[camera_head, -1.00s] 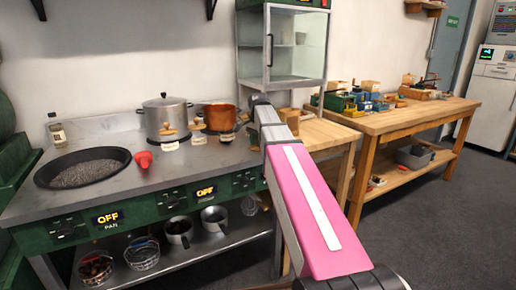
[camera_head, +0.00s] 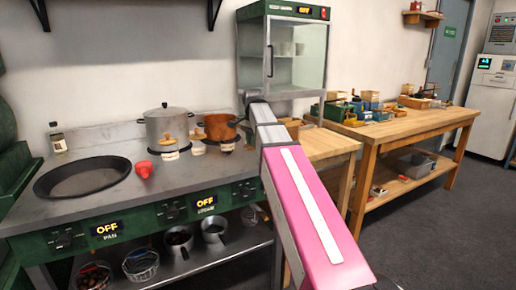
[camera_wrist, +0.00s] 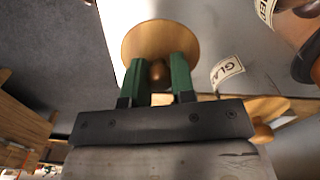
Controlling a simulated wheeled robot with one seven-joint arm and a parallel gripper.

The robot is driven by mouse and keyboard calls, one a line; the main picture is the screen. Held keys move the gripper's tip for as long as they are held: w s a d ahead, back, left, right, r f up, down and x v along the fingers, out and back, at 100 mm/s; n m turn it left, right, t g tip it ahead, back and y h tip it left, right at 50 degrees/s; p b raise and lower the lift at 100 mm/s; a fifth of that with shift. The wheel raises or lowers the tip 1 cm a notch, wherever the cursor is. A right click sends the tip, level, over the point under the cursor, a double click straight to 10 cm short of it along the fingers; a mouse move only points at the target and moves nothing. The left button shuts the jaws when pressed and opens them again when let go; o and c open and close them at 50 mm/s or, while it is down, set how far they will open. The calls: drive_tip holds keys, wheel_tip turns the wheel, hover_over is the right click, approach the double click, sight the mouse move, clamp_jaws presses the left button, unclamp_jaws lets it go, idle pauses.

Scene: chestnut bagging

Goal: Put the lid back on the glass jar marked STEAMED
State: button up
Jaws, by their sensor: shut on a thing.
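In the wrist view, my gripper (camera_wrist: 157,64) has its green fingers shut on the knob of a round wooden lid (camera_wrist: 150,36). In the head view my gripper cannot be made out. Two wooden lids with knobs (camera_head: 167,139) (camera_head: 195,135) show at the back of the counter, above paper labels (camera_head: 170,156) (camera_head: 198,148). A third label (camera_head: 227,147) stands to their right with no lid visible above it. The glass is hard to see and I cannot read STEAMED anywhere. A label starting "GLA" (camera_wrist: 228,70) is right of the held lid.
A steel pot (camera_head: 165,122) and a copper pot (camera_head: 217,127) stand behind the labels. A red funnel-like thing (camera_head: 144,169) and a wide dark pan (camera_head: 60,182) are to the left. A glass-fronted cabinet (camera_head: 297,60) stands at the right. The counter's front strip is clear.

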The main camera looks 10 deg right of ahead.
drive_tip(key=s+a+r, duration=0.4)
drive_tip(key=a+r, duration=0.1)
drive_tip(key=a, duration=0.1)
drive_tip(key=w+a+r, duration=0.2)
drive_tip(key=w+r, duration=0.1)
drive_tip(key=w, duration=0.4)
drive_tip(key=w+a+r, duration=0.3)
drive_tip(key=w, duration=0.4)
wheel_tip(320, 180, down, 6)
drive_tip(key=shift+s+d+f, duration=0.15)
drive_tip(key=shift+s+d, duration=0.05)
drive_tip(key=shift+s, duration=0.15)
drive_tip(key=shift+f, duration=0.15)
idle(1.5)
drive_tip(key=o, duration=1.5)
drive_tip(key=shift+c, duration=0.2)
